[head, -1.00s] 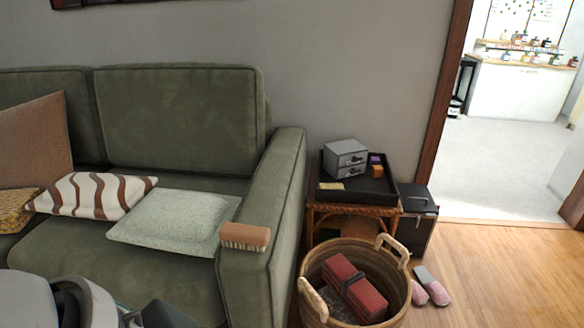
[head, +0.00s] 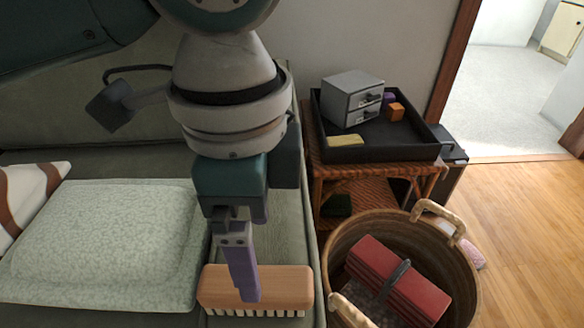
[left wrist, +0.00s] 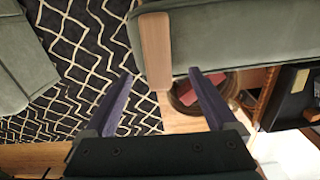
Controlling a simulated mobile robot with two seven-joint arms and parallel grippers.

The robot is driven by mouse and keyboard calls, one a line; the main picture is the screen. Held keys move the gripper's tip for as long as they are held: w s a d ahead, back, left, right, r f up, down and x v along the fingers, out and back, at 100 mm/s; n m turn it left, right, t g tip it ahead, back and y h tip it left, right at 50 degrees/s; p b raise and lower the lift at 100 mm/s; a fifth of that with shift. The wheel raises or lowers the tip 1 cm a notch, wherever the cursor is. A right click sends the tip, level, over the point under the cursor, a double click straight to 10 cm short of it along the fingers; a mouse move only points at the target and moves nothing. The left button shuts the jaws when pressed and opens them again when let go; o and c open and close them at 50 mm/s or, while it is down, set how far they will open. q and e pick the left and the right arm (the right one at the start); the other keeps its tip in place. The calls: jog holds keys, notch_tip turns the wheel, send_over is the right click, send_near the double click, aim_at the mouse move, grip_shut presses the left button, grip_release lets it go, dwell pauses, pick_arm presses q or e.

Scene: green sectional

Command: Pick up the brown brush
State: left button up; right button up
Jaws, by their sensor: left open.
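The brown brush (head: 275,286) has a wooden back and pale bristles and lies on the sofa's armrest (head: 270,235). In the left wrist view the brush (left wrist: 156,50) lies lengthwise on the armrest end, ahead of the space between the fingers. My left gripper (head: 243,295) hangs down from above, and its purple finger covers part of the brush in the head view. In the left wrist view the gripper's two fingers (left wrist: 160,78) are spread apart with nothing between them. I cannot tell whether a finger touches the brush. My right gripper is not in view.
A wicker basket (head: 462,270) with a red bundle stands right of the armrest. Behind it a side table holds a black tray (head: 390,152) with a grey drawer box (head: 350,98). A pale cushion (head: 100,240) lies left. Open floor (head: 530,220) is at right.

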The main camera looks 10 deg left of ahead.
pick_arm(q)
jog(key=f, duration=0.3)
jog(key=shift+s+d+b, duration=0.15)
jog(key=shift+s+b, duration=0.1)
jog(key=shift+b, duration=0.15)
jog(key=f+b, duration=0.1)
jog(key=f, duration=0.2)
jog(key=f+b, duration=0.1)
jog(key=f, duration=0.1)
jog(key=shift+s+a+b, duration=0.1)
jog(key=shift+a+b, duration=0.2)
jog(key=shift+a, duration=0.05)
jog(key=shift+c, duration=0.3)
grip_shut()
